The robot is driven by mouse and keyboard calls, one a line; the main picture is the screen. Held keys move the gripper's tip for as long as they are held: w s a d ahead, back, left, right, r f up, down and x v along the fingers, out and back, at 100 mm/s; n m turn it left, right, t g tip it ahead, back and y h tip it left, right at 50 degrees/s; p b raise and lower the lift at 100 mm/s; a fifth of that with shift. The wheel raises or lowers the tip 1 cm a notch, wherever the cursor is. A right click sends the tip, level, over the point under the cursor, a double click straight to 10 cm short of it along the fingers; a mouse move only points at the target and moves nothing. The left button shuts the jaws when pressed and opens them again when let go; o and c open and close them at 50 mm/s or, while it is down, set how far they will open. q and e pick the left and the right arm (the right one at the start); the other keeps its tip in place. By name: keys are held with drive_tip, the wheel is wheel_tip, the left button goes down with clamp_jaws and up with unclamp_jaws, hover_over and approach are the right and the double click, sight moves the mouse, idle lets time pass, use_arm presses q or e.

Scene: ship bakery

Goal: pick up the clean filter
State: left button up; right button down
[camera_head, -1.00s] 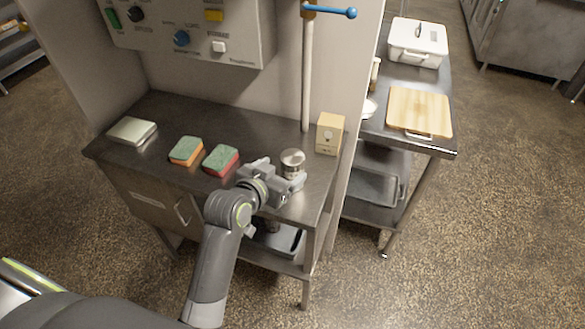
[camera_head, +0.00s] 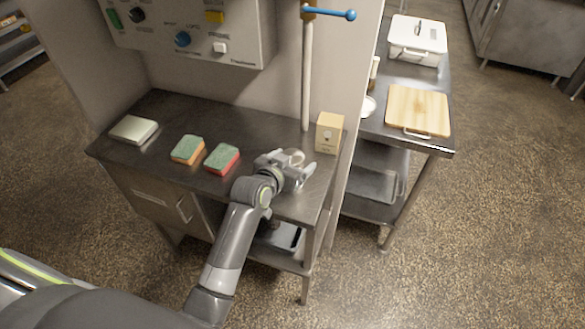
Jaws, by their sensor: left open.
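A small round metal piece (camera_head: 296,156), which looks like the filter, stands near the right end of the steel counter (camera_head: 232,126). Only its top shows; my gripper hides the rest. My left gripper (camera_head: 298,169) is open, low over the counter, with its fingers right at the metal piece. I cannot tell whether they touch it. My right gripper is not in view.
A beige box (camera_head: 329,133) stands close behind and right of the gripper, beside a vertical pipe (camera_head: 307,80). Two sponges (camera_head: 188,149) (camera_head: 222,158) and a flat metal box (camera_head: 133,130) lie left. A control panel (camera_head: 190,30) hangs above.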

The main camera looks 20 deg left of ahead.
use_arm(q)
drive_tip(key=c, duration=1.2)
drive_tip(key=shift+c, duration=0.3)
drive_tip(key=shift+r, duration=0.1)
